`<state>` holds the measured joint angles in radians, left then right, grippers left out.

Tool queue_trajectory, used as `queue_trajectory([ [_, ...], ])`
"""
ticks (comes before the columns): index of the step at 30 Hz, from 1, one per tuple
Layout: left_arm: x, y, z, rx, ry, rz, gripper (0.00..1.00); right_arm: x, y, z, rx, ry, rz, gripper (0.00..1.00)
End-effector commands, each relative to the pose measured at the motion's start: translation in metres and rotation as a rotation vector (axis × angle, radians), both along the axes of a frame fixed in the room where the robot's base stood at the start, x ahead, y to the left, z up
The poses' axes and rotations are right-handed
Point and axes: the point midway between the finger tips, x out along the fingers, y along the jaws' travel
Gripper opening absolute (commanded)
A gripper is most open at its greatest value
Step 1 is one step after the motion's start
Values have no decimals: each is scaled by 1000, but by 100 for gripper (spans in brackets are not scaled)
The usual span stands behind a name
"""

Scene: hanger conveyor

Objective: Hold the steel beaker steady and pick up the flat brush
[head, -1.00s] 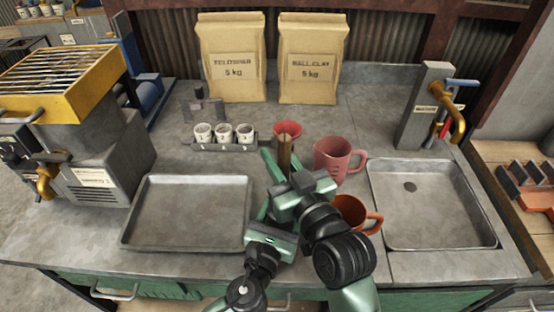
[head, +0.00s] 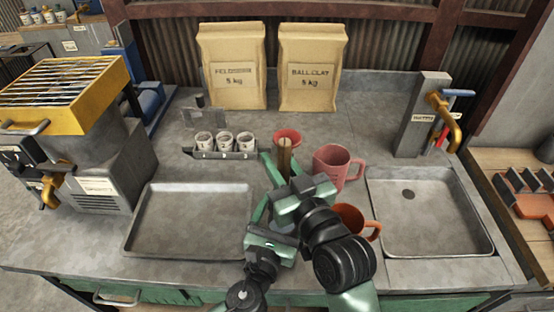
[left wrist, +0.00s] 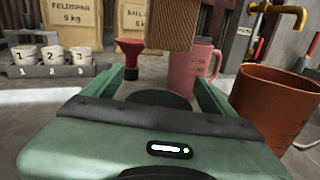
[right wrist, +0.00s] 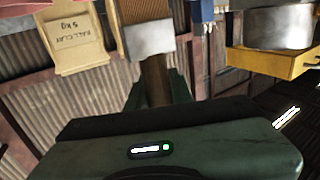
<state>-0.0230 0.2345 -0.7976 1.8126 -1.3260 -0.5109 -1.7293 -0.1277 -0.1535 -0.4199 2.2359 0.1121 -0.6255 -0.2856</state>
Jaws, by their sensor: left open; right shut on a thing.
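The flat brush has brown bristles (right wrist: 146,14), a steel ferrule (right wrist: 150,42) and a wooden handle (right wrist: 155,80). My right gripper (right wrist: 156,98) is shut on the handle, with the bristles beyond its fingertips. My left gripper (left wrist: 160,85) is open just below and in front of the brush, whose bristles (left wrist: 172,22) cross the top of the left wrist view. A dark rounded shape lies between its fingers; I cannot tell whether it is the steel beaker. My arms hide that spot in the head view.
A rack (head: 224,154) of three numbered cups is behind left. An empty tray (head: 150,250) lies left; a sink (head: 430,248) is right.

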Motion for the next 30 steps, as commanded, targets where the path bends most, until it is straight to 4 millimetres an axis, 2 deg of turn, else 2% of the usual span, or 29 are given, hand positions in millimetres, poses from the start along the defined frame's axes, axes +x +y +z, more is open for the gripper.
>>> queue_trajectory([
  [5, -19, 6, -2, 2, 3, -2, 86, 0, 0, 0, 0, -1, 0, 0],
  [12, -68, 22, -2, 3, 5, -2, 86, 0, 0, 0, 0, -1, 0, 0],
  [18, -100, 32, -1, 2, 3, -2, 86, 0, 0, 0, 0, -1, 0, 0],
  [24, -113, 37, 0, 0, 0, 0, 86, 0, 0, 0, 0, -1, 0, 0],
  [30, -114, 37, 0, 0, 0, 0, 86, 0, 0, 0, 0, -1, 0, 0],
])
